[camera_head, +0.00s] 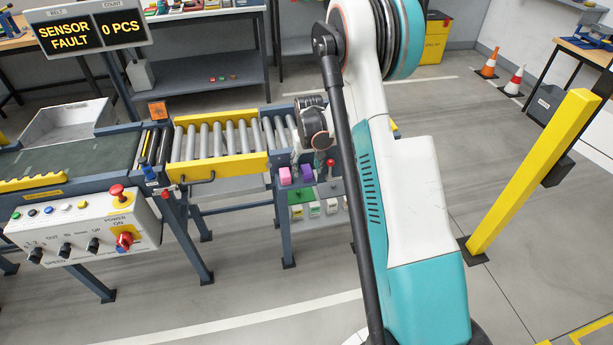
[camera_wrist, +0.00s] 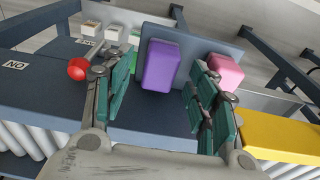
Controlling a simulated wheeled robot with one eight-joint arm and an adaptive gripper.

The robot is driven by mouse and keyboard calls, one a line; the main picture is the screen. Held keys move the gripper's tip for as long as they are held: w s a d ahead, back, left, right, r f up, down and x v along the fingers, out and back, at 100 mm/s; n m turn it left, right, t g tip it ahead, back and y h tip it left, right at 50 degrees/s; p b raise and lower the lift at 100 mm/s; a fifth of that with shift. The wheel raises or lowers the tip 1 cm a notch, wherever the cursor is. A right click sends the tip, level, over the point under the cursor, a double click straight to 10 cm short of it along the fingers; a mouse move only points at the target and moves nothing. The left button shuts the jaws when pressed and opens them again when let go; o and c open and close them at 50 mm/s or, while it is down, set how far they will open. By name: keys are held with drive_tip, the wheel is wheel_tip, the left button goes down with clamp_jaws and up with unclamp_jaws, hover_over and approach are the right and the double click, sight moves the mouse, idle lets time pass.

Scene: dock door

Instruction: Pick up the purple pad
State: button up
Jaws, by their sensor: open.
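The purple pad (camera_wrist: 161,65) is a rounded block on a blue-grey panel. In the wrist view it stands upper middle, between and beyond my two fingers. My gripper (camera_wrist: 160,98) is open, with green finger pads spread on either side and nothing between them. I cannot tell the exact gap to the pad. In the head view the purple pad (camera_head: 285,176) shows small below the end of the roller conveyor. The fingers are hard to make out there, near my wrist and arm.
A pink pad (camera_wrist: 226,72) is just right of the purple one, close to my right finger. A red knob (camera_wrist: 78,69) is beside my left finger. A yellow rail (camera_wrist: 282,137) is at right. The roller conveyor (camera_head: 215,140) stands left of my arm, a yellow post (camera_head: 535,170) right.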

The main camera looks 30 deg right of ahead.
sight(306, 168)
wheel_tip(306, 168, down, 2)
drive_tip(key=shift+w+d+f, duration=0.1)
drive_tip(key=shift+w+f, duration=0.05)
drive_tip(key=shift+f, duration=0.1)
drive_tip(key=shift+c, duration=0.5)
drive_tip(key=c, duration=0.9)
drive_tip(key=shift+r, duration=0.1)
drive_tip(key=shift+c, duration=0.2)
wheel_tip(306, 168, up, 20)
drive_tip(key=p, duration=0.6)
drive_tip(key=shift+o, duration=0.5)
drive_tip(key=shift+c, duration=0.4)
